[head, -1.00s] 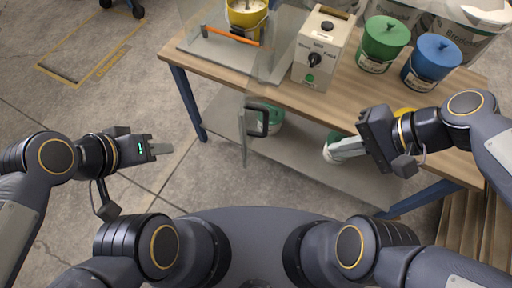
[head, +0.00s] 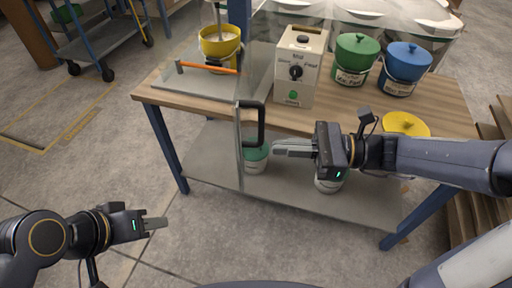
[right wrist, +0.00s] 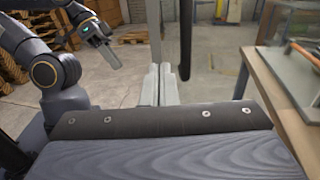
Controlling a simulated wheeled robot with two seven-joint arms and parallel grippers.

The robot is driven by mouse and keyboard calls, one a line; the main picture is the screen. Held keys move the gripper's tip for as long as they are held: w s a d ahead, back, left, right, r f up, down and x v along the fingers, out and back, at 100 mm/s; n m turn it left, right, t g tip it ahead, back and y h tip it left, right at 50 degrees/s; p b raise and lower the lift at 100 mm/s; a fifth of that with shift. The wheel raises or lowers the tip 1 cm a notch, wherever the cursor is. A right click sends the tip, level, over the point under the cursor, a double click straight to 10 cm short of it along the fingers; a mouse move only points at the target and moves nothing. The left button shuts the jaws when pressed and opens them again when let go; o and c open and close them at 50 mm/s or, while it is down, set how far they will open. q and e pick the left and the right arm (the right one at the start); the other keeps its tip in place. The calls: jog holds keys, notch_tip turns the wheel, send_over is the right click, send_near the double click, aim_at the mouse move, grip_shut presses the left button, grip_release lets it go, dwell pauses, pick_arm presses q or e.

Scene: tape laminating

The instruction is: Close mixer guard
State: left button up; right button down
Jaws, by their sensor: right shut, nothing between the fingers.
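The mixer guard (head: 239,150) is a clear panel standing open at the front of the table, its edge jutting toward me. Its black handle (head: 261,124) is upright on the panel. My right gripper (head: 276,148) is shut and empty, pointing left just right of and below the handle in the head view. In the right wrist view the shut fingers (right wrist: 160,82) lie beside a dark upright bar, likely the handle (right wrist: 185,38); contact cannot be told. The mixer's yellow bowl (head: 219,42) stands behind the guard. My left gripper (head: 154,223) is empty, low at the left; its finger gap is unclear.
A lower shelf (head: 215,160) holds more tubs. A blue cart (head: 95,32) stands at the back left.

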aim_at(240, 146)
jog(key=a, duration=0.6)
jog(key=shift+w+b, duration=0.2)
jog(key=shift+b, duration=0.2)
jog(key=shift+a, duration=0.1)
